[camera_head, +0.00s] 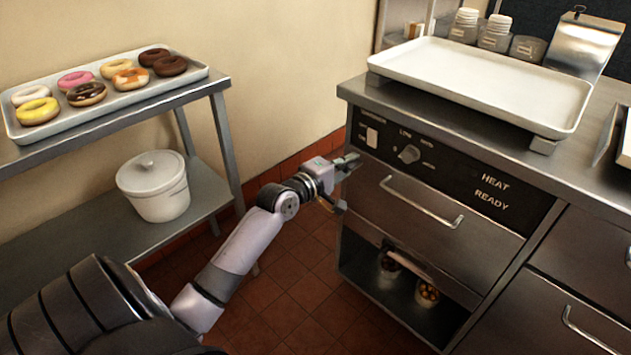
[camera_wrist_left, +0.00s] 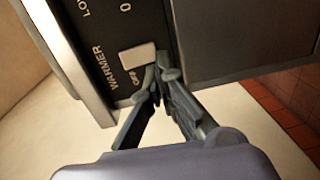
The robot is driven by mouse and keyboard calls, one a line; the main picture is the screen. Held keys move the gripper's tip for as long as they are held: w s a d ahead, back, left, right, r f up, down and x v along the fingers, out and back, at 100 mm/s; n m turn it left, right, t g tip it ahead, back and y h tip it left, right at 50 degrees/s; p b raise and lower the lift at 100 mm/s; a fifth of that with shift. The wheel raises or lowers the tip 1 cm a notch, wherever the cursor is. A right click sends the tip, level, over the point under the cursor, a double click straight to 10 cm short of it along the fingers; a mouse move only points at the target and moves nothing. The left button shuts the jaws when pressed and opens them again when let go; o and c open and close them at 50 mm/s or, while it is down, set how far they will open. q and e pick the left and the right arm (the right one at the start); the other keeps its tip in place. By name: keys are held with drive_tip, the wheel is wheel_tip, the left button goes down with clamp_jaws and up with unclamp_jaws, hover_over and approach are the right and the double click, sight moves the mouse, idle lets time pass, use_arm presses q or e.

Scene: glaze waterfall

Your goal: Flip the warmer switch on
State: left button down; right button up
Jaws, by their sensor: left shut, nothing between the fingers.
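The warmer switch (camera_head: 372,137) is a small white rocker at the left end of the black control panel (camera_head: 455,172), under the counter edge. It also shows in the left wrist view (camera_wrist_left: 137,56), beside the lettering "WARMER" and "OFF". My left gripper (camera_head: 346,162) is at the panel's left end, just below and left of the switch. In the left wrist view its fingertips (camera_wrist_left: 157,72) are together, empty, and right by the switch's lower right corner. I cannot tell whether they touch it. The switch's position is not clear. My right gripper is not in view.
A heat knob (camera_head: 409,154) sits right of the switch. Below is a drawer with a bar handle (camera_head: 420,203) and an open shelf with small containers. An empty white tray (camera_head: 480,85) lies on the counter. A donut tray (camera_head: 120,103) and a lidded white pot (camera_head: 155,185) stand left.

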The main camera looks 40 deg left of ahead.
use_arm(q)
drive_tip(key=s+f, duration=0.1)
drive_tip(key=s, duration=0.7)
drive_tip(key=shift+a+f, duration=0.3)
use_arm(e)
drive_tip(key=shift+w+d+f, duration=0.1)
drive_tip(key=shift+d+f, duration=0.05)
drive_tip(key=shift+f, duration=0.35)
use_arm(q)
drive_tip(key=shift+s, duration=0.1)
